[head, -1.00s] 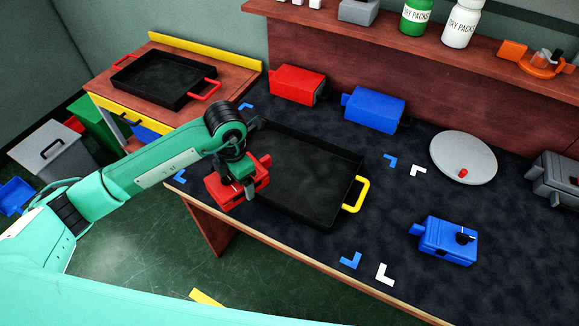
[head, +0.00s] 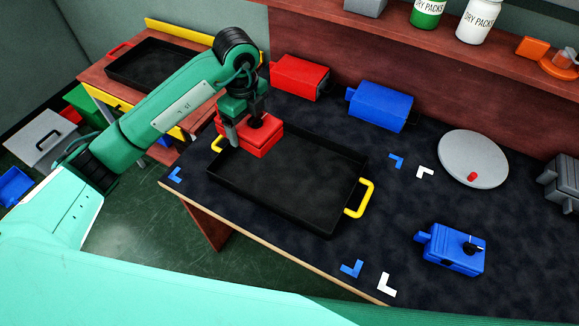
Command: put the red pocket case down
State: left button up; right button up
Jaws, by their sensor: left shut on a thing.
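The red pocket case (head: 262,138) is a small red box in the head view. My left gripper (head: 251,124) is shut on it from above and holds it over the far left corner of the black tray with yellow handles (head: 325,222). Whether the case touches the tray cannot be told. The tray looks empty and lies on the dark table. My right gripper is not in view.
Behind stand another red case (head: 298,77) and a blue case (head: 380,106). A blue case with a black knob (head: 452,248) and a grey round plate (head: 473,157) are at right. A second black tray (head: 150,68) sits on the side cabinet.

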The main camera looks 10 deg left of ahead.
pick_arm(q)
jog(key=shift+w+r+n, duration=0.15)
jog(key=shift+w+n, duration=0.1)
jog(key=shift+n, duration=0.35)
jog(key=p, duration=0.2)
send_over(258, 176)
notch_tip(258, 176, down, 14)
jog(key=shift+f, duration=0.2)
notch_tip(258, 176, down, 2)
notch_tip(258, 176, down, 3)
jog(key=shift+f+p, duration=0.15)
jog(key=shift+p, duration=0.25)
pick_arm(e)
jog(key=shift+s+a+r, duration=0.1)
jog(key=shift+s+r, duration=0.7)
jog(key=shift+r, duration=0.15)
